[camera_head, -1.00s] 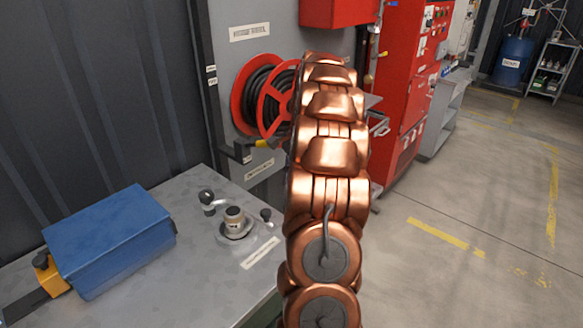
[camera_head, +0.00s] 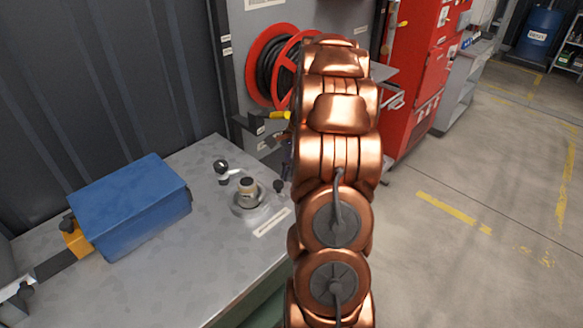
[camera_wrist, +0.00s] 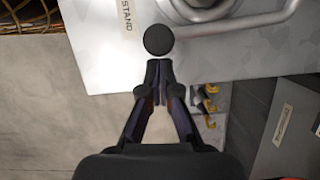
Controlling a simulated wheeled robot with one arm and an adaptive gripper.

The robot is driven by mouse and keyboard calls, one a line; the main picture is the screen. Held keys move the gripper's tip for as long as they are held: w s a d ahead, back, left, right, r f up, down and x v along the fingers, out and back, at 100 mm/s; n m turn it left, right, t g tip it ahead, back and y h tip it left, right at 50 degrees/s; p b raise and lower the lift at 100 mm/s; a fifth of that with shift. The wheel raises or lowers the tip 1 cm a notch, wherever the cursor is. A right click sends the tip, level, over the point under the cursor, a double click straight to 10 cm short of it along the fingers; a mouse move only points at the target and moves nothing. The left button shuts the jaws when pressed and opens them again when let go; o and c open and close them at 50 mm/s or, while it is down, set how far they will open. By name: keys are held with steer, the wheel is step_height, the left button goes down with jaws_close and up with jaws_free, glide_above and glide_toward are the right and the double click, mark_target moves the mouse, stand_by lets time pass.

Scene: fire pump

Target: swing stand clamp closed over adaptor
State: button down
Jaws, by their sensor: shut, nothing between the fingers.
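The adaptor (camera_head: 247,187) is a small tan-and-dark cylinder standing upright in a round metal stand (camera_head: 250,205) on the grey bench. A black knob (camera_head: 221,167) rises at the stand's back left, and a smaller dark knob (camera_head: 278,186) sits at its right, close to my arm. In the wrist view a round black knob (camera_wrist: 158,40) lies just beyond my fingertips, with curved metal of the stand (camera_wrist: 200,12) at the top edge. My gripper (camera_wrist: 158,82) is shut and empty, its fingertips very near or touching this knob; I cannot tell which. In the head view my arm mostly hides the gripper.
A label (camera_head: 271,222) lies on the bench (camera_head: 190,270) before the stand; its STAND lettering shows in the wrist view (camera_wrist: 125,18). A blue box (camera_head: 130,207) occupies the left of the bench. A red hose reel (camera_head: 272,65) and red cabinet (camera_head: 418,70) stand behind.

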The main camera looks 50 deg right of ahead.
steer(key=shift+a, duration=0.1)
stand_by(0.3)
steer(key=shift+s+a+f+b, duration=0.15)
steer(key=shift+s+a+b, duration=0.1)
steer(key=shift+a+b, duration=0.3)
steer(key=shift+s+a, duration=0.25)
steer(key=shift+a, duration=0.2)
steer(key=d, duration=0.4)
steer(key=shift+s+r, duration=0.3)
steer(key=shift+r, duration=0.05)
steer(key=b+v, duration=0.3)
steer(key=v, duration=0.7)
steer(key=shift+s, duration=0.2)
steer(key=shift+d, duration=0.1)
